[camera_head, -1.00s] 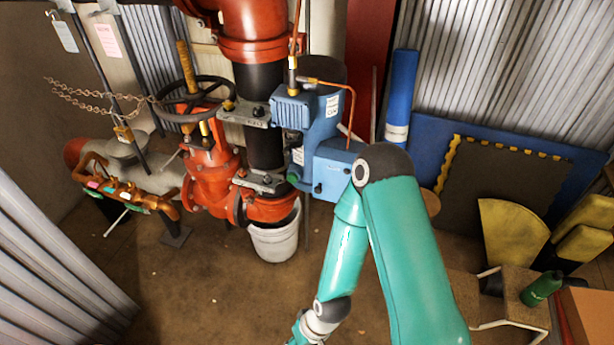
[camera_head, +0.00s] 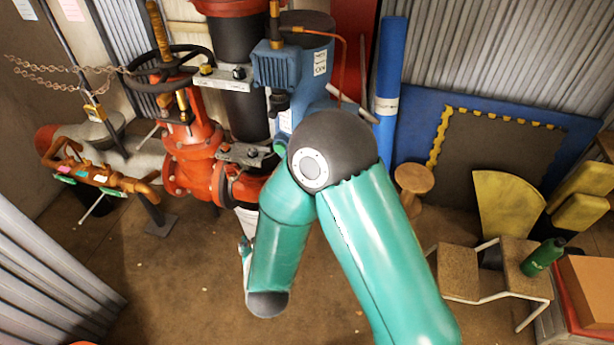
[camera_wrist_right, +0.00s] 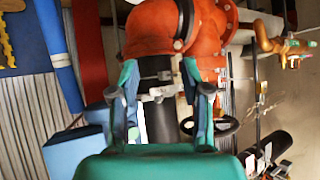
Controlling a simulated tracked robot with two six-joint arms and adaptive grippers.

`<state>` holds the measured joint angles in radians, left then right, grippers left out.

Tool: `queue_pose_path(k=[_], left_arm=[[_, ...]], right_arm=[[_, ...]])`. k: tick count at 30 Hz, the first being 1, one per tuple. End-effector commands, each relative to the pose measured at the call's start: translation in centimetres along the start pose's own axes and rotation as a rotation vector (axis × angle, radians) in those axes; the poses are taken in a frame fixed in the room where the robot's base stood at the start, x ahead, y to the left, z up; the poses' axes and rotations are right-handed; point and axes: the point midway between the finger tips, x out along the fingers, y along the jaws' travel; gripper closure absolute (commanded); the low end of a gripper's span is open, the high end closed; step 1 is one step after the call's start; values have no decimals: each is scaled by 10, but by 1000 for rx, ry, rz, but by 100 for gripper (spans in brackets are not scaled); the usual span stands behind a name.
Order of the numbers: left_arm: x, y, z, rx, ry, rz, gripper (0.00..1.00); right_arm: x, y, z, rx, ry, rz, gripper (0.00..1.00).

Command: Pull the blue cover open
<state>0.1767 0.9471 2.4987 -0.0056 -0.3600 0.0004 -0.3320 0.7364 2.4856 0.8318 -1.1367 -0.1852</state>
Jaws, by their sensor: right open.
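In the right wrist view blue box faces (camera_wrist_right: 75,150) show at the lower left, beside my gripper. I cannot tell which face is the cover. My right gripper (camera_wrist_right: 160,88) is open and empty, with its two fingers spread in front of the black pipe and a metal clamp. It is apart from the blue faces in that picture. In the head view my right arm hides most of it. My left gripper is not in view.
Red valve (camera_head: 195,150) with a black handwheel (camera_head: 183,83) and chain stands left of the housing. A blue roll (camera_head: 390,80), a wooden stool (camera_head: 414,180) and a bench (camera_head: 458,270) are at right.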

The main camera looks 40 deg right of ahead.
Motion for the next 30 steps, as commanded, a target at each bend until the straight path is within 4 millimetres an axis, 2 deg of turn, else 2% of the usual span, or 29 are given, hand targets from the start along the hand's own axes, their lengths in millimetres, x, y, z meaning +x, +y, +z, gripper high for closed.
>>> queue_pose_path(k=[1, 3, 6, 10, 14, 17, 20, 30], left_arm=[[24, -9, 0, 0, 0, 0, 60], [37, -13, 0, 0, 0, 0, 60], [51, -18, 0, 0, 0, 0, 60], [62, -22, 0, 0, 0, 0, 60], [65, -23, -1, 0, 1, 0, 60], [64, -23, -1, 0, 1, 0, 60], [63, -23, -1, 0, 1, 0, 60], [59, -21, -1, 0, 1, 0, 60]], right_arm=[[-7, -2, -15, 10, 135, 49, 53], [-31, 5, -42, 27, 294, 144, 53], [-70, 18, -66, 44, 463, 274, 53], [-114, 34, -79, 53, 593, 403, 53], [-134, 43, -86, 55, 643, 470, 53], [-134, 48, -91, 55, 650, 486, 53], [-125, 54, -98, 56, 650, 488, 53], [-78, 86, -137, 58, 649, 489, 53]])
